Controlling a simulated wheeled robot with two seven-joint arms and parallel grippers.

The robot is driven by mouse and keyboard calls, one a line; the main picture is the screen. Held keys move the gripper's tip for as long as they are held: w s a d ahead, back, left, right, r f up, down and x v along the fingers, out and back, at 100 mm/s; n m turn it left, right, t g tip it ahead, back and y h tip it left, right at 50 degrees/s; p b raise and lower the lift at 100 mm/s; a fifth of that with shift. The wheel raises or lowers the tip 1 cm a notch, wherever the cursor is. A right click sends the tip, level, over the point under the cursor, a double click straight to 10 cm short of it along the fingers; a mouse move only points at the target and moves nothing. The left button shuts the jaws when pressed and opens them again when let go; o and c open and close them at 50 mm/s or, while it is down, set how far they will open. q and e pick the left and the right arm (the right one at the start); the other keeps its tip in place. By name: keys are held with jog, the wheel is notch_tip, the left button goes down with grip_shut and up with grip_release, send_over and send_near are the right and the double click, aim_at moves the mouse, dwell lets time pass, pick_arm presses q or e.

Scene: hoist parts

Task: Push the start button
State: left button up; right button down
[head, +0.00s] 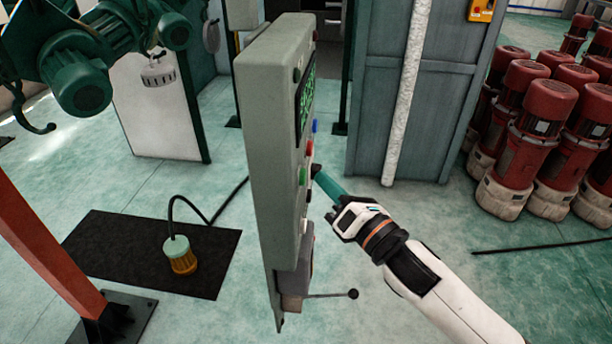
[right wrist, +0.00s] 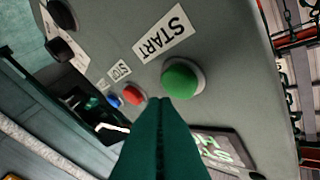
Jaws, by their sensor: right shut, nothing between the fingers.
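The green start button (right wrist: 182,80) sits on the face of a grey control panel (head: 275,120), beside a white START label (right wrist: 165,32). In the head view the green button (head: 303,176) shows edge-on. My right gripper (head: 318,172) is shut and empty, its teal fingers pointing at the panel face near the buttons. In the right wrist view the shut fingertips (right wrist: 163,102) appear just below and left of the green button. I cannot tell whether they touch the panel. My left gripper is out of view.
A red button (right wrist: 134,95) with a STOP label and a blue button (right wrist: 113,101) sit close by. A lever with a black knob (head: 352,294) juts out below the panel. A grey cabinet (head: 410,100) and red-and-white motors (head: 540,130) stand behind my right arm.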

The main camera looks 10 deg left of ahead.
jog(key=shift+a, duration=0.2)
dwell(0.4)
jog(key=shift+a, duration=0.25)
